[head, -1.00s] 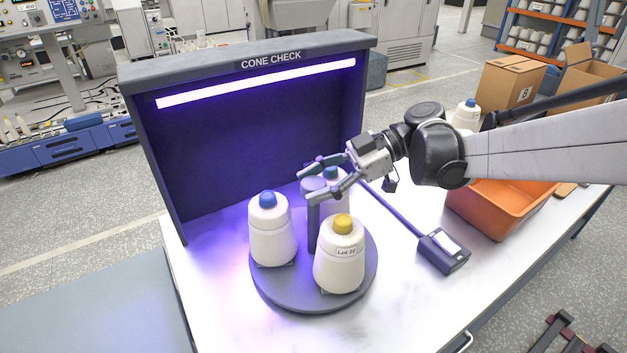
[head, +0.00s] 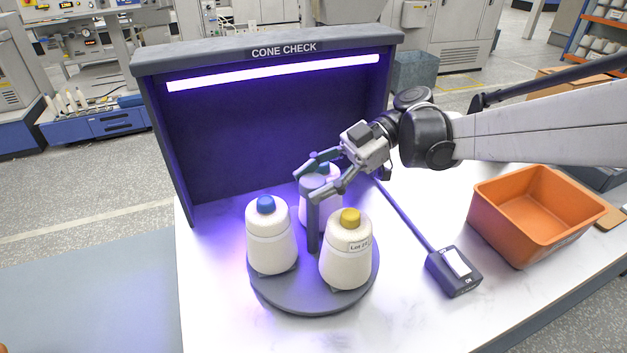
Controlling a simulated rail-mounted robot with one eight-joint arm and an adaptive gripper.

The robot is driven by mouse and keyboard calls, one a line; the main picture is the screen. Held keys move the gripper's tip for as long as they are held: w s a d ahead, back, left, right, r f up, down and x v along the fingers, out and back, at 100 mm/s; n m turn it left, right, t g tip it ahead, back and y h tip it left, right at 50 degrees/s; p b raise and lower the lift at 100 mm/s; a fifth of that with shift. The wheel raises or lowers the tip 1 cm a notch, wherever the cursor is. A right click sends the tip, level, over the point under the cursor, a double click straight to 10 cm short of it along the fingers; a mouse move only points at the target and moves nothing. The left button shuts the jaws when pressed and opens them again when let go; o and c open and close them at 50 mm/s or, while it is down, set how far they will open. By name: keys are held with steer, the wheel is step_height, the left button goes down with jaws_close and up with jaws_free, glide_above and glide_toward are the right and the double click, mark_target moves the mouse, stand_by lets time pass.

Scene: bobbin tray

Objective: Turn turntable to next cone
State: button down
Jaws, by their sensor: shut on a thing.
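The round grey turntable (head: 312,298) stands on the white bench in front of the dark booth. Three white cones stand on it: one with a blue cap at left (head: 270,240), one with a yellow cap and a "Lot" label at right front (head: 345,258), and a blue-capped one at the back (head: 312,213), partly hidden by my gripper and the post. A grey post (head: 313,230) rises from the turntable's middle.
The "CONE CHECK" booth (head: 160,150) has a lit violet tube (head: 275,72) and walls close behind the turntable. A dark device (head: 454,272) on a long rod lies to the right. An orange bin (head: 510,235) stands farther right. The bench front is clear.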

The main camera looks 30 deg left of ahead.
stand_by(0.6)
steer(key=c, duration=1)
jaws_free()
steer(key=shift+c, duration=0.2)
step_height(320, 180, up, 10)
